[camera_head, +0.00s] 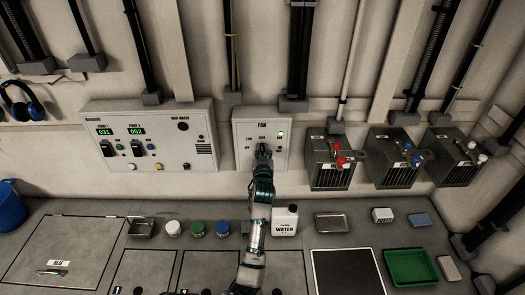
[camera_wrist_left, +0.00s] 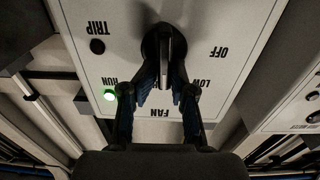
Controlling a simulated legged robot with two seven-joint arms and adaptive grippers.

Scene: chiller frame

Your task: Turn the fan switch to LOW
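The grey fan panel (camera_head: 279,118) is on the wall, with a lit green RUN lamp (camera_head: 280,134). The left wrist view shows the panel (camera_wrist_left: 245,20) upside down, with OFF and LOW labels right of the knob and TRIP and RUN left. The dark fan switch knob (camera_wrist_left: 164,45) has its bar handle in line with the FAN lettering, not angled toward LOW. My left gripper (camera_wrist_left: 165,82) has one finger on each side of the handle, with a slight gap showing. In the head view, my left gripper (camera_head: 263,154) covers the knob. My right gripper is out of view.
A pump control box (camera_head: 150,112) is left of the fan panel. Metal units with red (camera_head: 330,170), blue (camera_head: 393,170) and white (camera_head: 447,170) knobs are on the right. A white water jug (camera_head: 285,220) stands on the bench beside my arm.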

